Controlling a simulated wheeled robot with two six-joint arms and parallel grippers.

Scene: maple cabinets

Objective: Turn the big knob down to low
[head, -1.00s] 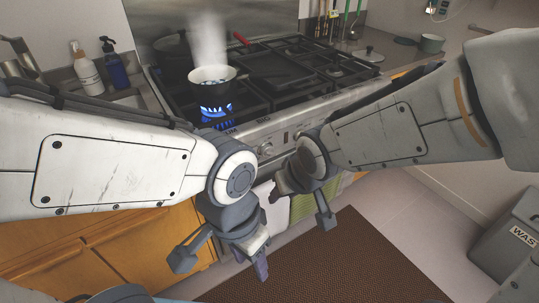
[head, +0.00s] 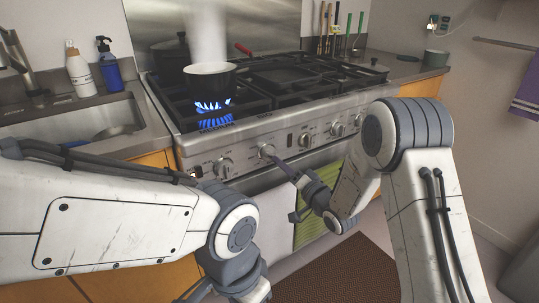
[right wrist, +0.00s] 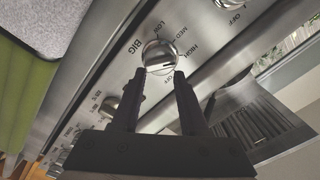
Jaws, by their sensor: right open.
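The big knob (right wrist: 159,57) is a round metal knob on the steel stove front, with BIG, LOW, MED and HIGH printed around it. I cannot read its setting for sure. In the head view the knob (head: 266,152) is in front of my right gripper (head: 284,187). In the right wrist view the right gripper (right wrist: 160,77) is open, its two fingertips at the knob's near edge, one to each side; contact is unclear. My left gripper is low in the head view, mostly cut off by the bottom edge.
A steaming pot (head: 210,76) stands over a blue flame (head: 214,122) on the stove. Other knobs (head: 224,167) line the stove front on both sides. A green towel (head: 312,222) hangs below. A sink (head: 75,125) is at the left.

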